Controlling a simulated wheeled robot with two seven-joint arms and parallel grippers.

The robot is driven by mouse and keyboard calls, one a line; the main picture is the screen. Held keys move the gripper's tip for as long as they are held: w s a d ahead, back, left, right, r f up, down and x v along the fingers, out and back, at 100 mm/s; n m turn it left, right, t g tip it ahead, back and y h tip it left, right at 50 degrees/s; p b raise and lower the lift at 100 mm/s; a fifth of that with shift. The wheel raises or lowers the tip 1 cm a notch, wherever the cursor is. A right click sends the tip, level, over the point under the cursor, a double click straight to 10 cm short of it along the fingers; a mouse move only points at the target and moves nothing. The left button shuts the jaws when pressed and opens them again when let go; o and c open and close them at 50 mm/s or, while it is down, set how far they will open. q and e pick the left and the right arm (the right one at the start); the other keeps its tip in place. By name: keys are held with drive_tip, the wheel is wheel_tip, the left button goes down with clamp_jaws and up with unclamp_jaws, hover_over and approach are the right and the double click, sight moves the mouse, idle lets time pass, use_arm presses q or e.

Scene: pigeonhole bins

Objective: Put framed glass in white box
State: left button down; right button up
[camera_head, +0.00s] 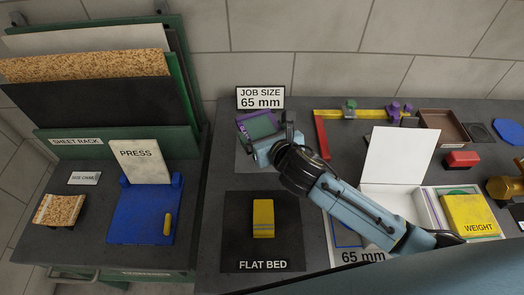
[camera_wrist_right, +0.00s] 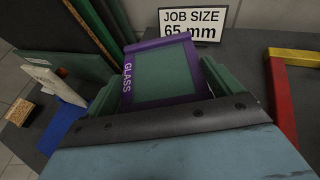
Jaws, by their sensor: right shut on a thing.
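The framed glass (camera_head: 262,125) is a green pane in a purple frame. In the right wrist view, "GLASS" (camera_wrist_right: 128,76) is written on its left side. My right gripper (camera_head: 271,139) is shut on it, near the 65 mm job size sign. The frame sits between the two green fingers in the right wrist view; whether it touches the surface below is unclear. The white box (camera_head: 431,213) stands open at the right, its white lid (camera_head: 400,156) raised. My right arm hides part of its inside. My left gripper is not in view.
A yellow weight (camera_head: 469,215) lies at the box's right side. A yellow block (camera_head: 263,218) lies on the dark flat bed mat (camera_head: 235,240). A red and yellow square (camera_head: 321,135), a brown tray (camera_head: 443,126) and a red block (camera_head: 460,159) lie behind. The sheet rack (camera_head: 120,145) is left.

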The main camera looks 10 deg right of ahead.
wheel_tip(320, 180, down, 5)
drive_tip(key=shift+r+b, duration=0.1)
drive_tip(key=shift+b, duration=0.55)
drive_tip(key=shift+f, duration=0.55)
wheel_tip(320, 180, down, 2)
drive_tip(key=shift+f+b, duration=0.25)
drive_tip(key=shift+b, duration=0.35)
drive_tip(key=shift+f, duration=0.35)
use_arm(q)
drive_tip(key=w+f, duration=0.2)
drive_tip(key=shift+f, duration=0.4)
use_arm(e)
drive_tip(key=o, duration=0.8)
drive_tip(key=shift+c, duration=0.2)
